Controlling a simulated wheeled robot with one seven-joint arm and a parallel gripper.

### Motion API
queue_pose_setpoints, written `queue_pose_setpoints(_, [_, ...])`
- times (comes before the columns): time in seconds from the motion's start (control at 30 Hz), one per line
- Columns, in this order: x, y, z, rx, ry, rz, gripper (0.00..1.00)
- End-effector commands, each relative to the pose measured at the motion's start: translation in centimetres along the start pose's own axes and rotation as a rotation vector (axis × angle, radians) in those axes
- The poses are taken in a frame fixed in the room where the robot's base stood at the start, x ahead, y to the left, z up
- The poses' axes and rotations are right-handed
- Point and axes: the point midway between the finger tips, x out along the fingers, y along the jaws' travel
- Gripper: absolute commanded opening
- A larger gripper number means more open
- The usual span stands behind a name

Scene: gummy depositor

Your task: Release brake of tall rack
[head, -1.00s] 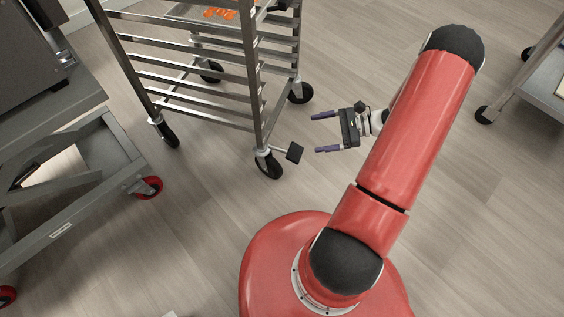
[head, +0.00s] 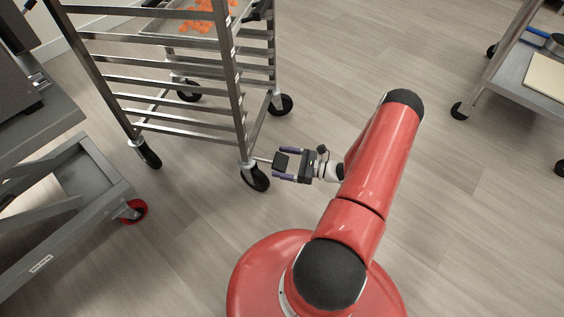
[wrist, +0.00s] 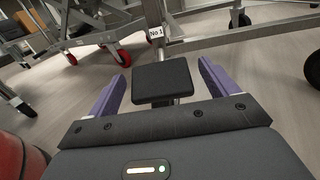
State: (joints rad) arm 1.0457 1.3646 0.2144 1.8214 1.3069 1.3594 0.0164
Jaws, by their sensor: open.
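The tall rack (head: 229,75) is a steel frame with several rails and black casters, at the upper left in the head view. Its near caster (head: 256,179) carries a black brake pedal (head: 281,163) on a short metal bar pointing right. My gripper (head: 287,164) is open, with its purple fingers on either side of the pedal. In the wrist view the square black pedal (wrist: 162,81) sits between the two fingers (wrist: 160,88), with a gap visible on each side. A "No 1" label (wrist: 156,32) is on the post behind it. Whether the palm touches the pedal cannot be told.
A tray with orange pieces (head: 205,17) is on the rack. A grey cart (head: 98,180) with red casters stands at left. Another cart (head: 512,83) stands at upper right. The floor between my arm and that cart is clear.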

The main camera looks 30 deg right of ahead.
Motion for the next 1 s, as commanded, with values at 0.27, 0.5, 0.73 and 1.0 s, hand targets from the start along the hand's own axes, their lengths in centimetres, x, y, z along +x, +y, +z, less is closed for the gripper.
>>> queue_pose_setpoints(0.27, [0.71,0.04,-0.03,0.001,0.002,0.001,0.85])
queue_pose_setpoints(0.5, [0.69,0.04,-0.02,0.0,0.001,0.001,0.66])
queue_pose_setpoints(0.73, [0.68,0.04,-0.02,0.0,0.001,0.001,0.36])
queue_pose_setpoints(1.0, [0.78,0.04,0.92,0.0,0.039,0.002,0.23])
